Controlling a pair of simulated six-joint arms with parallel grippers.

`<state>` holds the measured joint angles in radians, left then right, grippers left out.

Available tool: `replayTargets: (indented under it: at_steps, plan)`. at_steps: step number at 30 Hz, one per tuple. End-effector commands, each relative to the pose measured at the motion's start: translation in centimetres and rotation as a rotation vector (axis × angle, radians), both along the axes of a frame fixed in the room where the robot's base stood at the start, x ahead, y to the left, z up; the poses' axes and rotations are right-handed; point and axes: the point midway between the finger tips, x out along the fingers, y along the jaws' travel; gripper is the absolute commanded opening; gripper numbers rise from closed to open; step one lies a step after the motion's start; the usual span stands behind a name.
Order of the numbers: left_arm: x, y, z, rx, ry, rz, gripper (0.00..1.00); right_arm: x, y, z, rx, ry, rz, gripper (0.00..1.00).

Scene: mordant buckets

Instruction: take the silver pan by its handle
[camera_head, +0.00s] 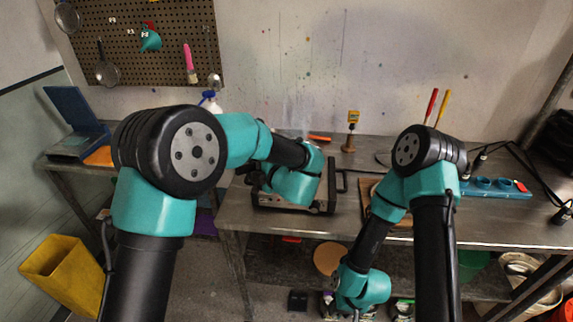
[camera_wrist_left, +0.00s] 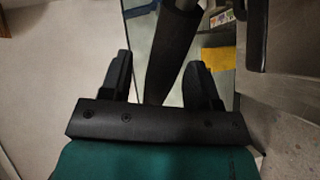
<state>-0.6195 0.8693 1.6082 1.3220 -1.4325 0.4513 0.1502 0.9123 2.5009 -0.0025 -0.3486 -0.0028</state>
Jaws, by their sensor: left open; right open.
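The silver pan's body is hidden behind my left arm in the head view. Faint steam rises there above a hot plate (camera_head: 318,207) on the steel table. In the left wrist view, a thick dark bar (camera_wrist_left: 172,55), which looks like the pan's handle, runs between the two fingers of my left gripper (camera_wrist_left: 162,80). The fingers are open, with a gap on either side of the bar. My left gripper (camera_head: 253,178) shows as dark parts at the hot plate's left side. My right gripper (camera_head: 343,307) hangs low before the table, open, its tips hard to see.
The steel table (camera_head: 480,222) has a blue tray (camera_head: 497,188) at the right and a yellow-topped stand (camera_head: 352,125) at the back. A blue box (camera_head: 78,120) stands on the left bench. A yellow bin (camera_head: 68,272) is on the floor. A pegboard (camera_head: 165,30) hangs behind.

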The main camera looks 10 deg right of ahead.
Motion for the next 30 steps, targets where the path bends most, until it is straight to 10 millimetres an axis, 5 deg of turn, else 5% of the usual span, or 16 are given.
replayTargets:
  at_steps: [4, 21, 30]
  plan:
    - [-0.02, -0.01, 0.00, 0.000, 0.000, 0.000, 0.55, 0.00, 0.00, 0.00, 0.000, 0.000, 0.000, 0.43]
    - [-0.03, -0.02, 0.00, 0.000, 0.000, 0.000, 0.00, 0.00, 0.00, 0.00, 0.000, 0.000, 0.000, 0.43]
    - [0.01, -0.03, 0.18, -0.002, -0.004, 0.000, 0.00, 0.00, 0.00, 0.00, 0.000, 0.000, 0.000, 0.43]
